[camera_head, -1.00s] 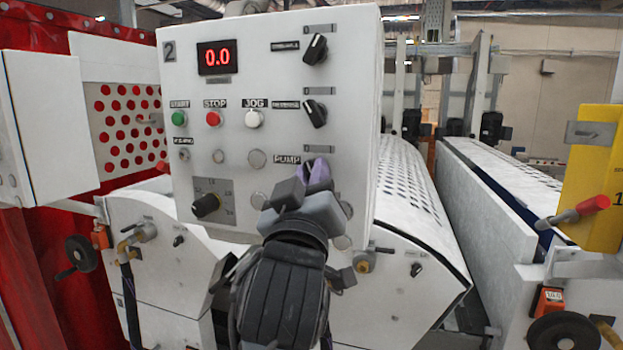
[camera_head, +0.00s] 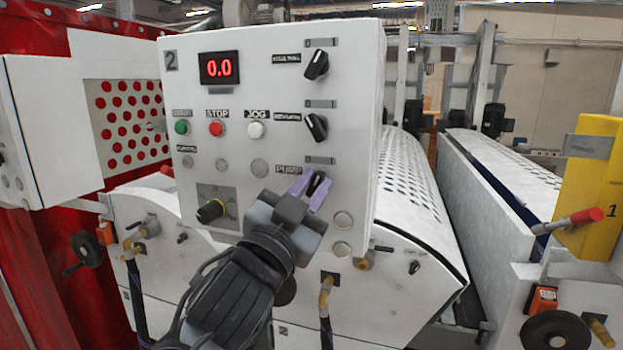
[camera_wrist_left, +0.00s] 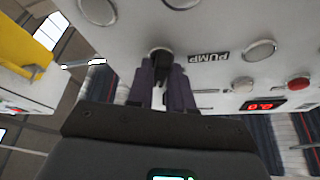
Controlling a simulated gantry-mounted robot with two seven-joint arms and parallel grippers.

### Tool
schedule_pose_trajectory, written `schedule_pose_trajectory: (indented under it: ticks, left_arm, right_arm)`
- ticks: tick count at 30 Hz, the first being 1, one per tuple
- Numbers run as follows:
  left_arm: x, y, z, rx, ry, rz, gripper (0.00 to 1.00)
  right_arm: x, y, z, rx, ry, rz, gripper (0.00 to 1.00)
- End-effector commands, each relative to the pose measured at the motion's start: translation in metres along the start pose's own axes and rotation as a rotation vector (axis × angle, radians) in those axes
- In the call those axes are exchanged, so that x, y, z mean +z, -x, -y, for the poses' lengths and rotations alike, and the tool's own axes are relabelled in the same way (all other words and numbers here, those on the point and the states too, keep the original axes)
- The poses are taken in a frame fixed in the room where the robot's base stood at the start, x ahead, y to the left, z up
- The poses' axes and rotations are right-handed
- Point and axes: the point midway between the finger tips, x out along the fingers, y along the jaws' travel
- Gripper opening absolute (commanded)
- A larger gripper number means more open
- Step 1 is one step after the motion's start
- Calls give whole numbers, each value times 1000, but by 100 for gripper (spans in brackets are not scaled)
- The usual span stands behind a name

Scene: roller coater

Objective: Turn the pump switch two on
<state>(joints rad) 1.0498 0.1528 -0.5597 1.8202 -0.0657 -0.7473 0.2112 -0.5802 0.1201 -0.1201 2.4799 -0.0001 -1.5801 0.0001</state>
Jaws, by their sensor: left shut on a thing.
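The white control panel (camera_head: 225,100) marked 2 stands in front of me. Its black pump switch (camera_head: 316,184) sits beside the PUMP label, below two similar black knobs. My left gripper (camera_head: 309,188) is at the panel with its purple fingers on either side of the pump switch, shut on it. In the left wrist view the pump switch (camera_wrist_left: 160,62) shows between the purple fingers, left of the PUMP label (camera_wrist_left: 208,57). The fingers partly hide the switch, so its exact angle is hard to tell. My right gripper is not in view.
Two black knobs, the upper (camera_head: 316,65) and the middle (camera_head: 315,127), sit above the pump switch. Green start (camera_head: 181,127), red stop (camera_head: 216,129) and white jog (camera_head: 255,130) buttons are to the left. A perforated roller cover (camera_head: 410,190) lies behind the panel.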

Motion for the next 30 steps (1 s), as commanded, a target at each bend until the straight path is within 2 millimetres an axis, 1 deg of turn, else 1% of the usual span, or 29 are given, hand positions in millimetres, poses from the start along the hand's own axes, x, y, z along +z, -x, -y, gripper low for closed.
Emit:
schedule_pose_trajectory:
  ticks: [1,9,23,24,28,30]
  left_arm:
    - [-2,-1,2,9,-22,-2,0]
    - [-2,0,0,40,-96,-2,0]
    - [-1,0,0,46,-111,-3,0]
    - [-1,0,0,46,-110,-3,22]
    - [-1,0,0,46,-110,-2,42]
    - [-1,0,0,46,-110,-2,42]
  right_arm:
    - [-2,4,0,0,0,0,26]
    - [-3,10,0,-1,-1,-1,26]
    - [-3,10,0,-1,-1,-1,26]
    - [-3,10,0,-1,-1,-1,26]
    - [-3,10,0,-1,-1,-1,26]
    - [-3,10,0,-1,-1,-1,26]
